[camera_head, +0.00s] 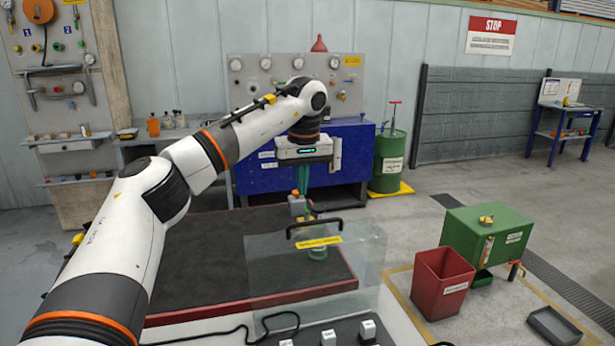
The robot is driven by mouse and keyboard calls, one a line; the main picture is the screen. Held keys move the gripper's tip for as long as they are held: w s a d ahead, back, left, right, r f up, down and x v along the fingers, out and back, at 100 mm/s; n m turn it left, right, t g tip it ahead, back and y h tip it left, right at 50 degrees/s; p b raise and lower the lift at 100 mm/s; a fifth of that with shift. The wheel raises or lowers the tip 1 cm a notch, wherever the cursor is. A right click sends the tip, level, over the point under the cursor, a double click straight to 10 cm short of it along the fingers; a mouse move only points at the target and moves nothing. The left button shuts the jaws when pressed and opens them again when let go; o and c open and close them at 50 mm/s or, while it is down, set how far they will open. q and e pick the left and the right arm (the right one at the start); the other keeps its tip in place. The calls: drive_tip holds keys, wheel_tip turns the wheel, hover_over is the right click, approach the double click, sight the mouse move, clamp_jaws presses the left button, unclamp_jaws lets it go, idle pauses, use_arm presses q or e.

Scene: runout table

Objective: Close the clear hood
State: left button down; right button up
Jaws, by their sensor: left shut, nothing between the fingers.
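The clear hood (275,270) is a see-through box-like cover at the front centre, over the dark table top. It has a black bar handle (314,226) on its upper edge and a yellow label (318,243) below the handle. I cannot tell for sure how far it is open. My left arm reaches in from the left and over the table. My left gripper (303,180) points down beyond the hood's handle, apart from it, and is shut and empty. Its fingertips are small and hard to make out. My right gripper is not in view.
A dark table top with a red edge (200,314) lies under my left arm. A grey block (297,205) and a green part (318,253) stand near the hood. Switches (368,329) and a black cable are in front. A red bin (442,283) and green box (487,235) stand right.

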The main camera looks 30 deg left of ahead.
sight(307, 229)
use_arm(q)
drive_tip(key=f, duration=0.1)
drive_tip(key=s+d+f+p, duration=0.1)
drive_tip(key=f, duration=0.1)
drive_tip(key=d+f+p, duration=0.1)
drive_tip(key=f, duration=0.1)
drive_tip(key=shift+s+f, duration=0.25)
drive_tip(key=shift+s+d, duration=0.15)
drive_tip(key=shift+f, duration=0.1)
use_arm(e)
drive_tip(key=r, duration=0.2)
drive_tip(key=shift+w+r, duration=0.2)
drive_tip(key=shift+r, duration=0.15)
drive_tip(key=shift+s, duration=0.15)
